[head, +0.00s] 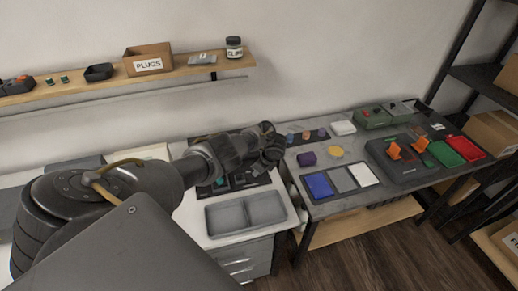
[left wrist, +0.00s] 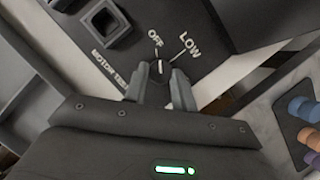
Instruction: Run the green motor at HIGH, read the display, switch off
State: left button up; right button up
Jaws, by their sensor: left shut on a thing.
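In the left wrist view a dark motor test panel (left wrist: 205,65) carries a small knob (left wrist: 160,69) with a white pointer mark and the labels OFF and LOW. The mark points roughly toward OFF. My left gripper (left wrist: 162,88) has its fingers on both sides of the knob and is shut on it. A HIGH label and a display are not visible. In the head view my left gripper (head: 272,145) and arm cover much of the panel (head: 237,183). I cannot make out the green motor for certain. My right gripper is not in view.
A square dark socket (left wrist: 106,22) stands on the panel beside the knob. The right table (head: 325,208) holds coloured trays, a green box (head: 370,119) and a device with orange parts (head: 400,170). A wall shelf (head: 115,79) runs behind.

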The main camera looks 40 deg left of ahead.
pick_arm(q)
jog(key=shift+w+n, duration=0.1)
jog(key=shift+n, duration=0.5)
jog(key=o, duration=1)
jog(key=shift+r, duration=0.1)
jog(key=p+v, duration=0.3)
jog(key=v, duration=0.7)
jog(key=shift+w+d+r, duration=0.1)
jog(key=shift+w+r, duration=0.1)
jog(key=shift+r, duration=0.15)
jog(key=shift+d+f, duration=0.1)
